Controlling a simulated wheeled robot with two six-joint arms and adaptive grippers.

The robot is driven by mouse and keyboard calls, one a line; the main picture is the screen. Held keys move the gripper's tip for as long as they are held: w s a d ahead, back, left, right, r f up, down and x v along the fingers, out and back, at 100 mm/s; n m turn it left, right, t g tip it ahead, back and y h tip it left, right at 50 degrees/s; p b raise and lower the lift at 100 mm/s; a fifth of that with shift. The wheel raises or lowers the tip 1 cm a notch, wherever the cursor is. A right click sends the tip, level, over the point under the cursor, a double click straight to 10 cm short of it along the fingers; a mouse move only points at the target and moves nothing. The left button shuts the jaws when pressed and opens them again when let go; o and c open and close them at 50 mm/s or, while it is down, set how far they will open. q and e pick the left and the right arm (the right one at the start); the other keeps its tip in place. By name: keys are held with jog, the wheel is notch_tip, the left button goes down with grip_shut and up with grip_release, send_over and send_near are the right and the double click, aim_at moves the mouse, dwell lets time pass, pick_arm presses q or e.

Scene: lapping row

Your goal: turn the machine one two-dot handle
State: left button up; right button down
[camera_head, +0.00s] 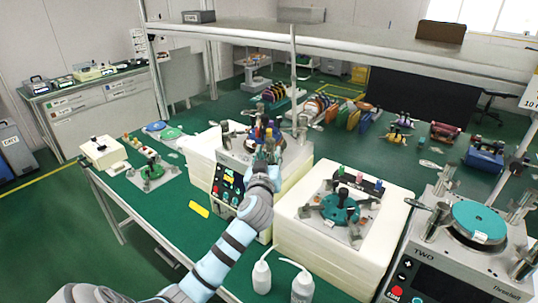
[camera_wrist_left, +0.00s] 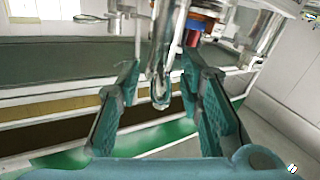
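The machine I take for machine one (camera_head: 228,187) stands left of centre in the head view, with a dark button panel on its front. My left gripper (camera_head: 267,150) is at its top, partly hiding the fittings there. In the left wrist view my left gripper (camera_wrist_left: 161,85) has its two teal fingers apart. A grey metal handle (camera_wrist_left: 160,92) hangs between them, with visible gaps on both sides. I cannot make out dots on it, so I cannot tell whether it is the two-dot handle. My right gripper is in neither view.
Machine TWO (camera_head: 462,262) stands at the right front with a teal disc. A white block (camera_head: 310,248) bearing a fixture sits between the machines. Two white bottles (camera_head: 262,277) stand in front of it. A shelf beam (camera_head: 350,47) crosses above the bench.

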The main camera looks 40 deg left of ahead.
pick_arm(q)
grip_shut()
jog(key=shift+f, duration=0.1)
dwell(0.4)
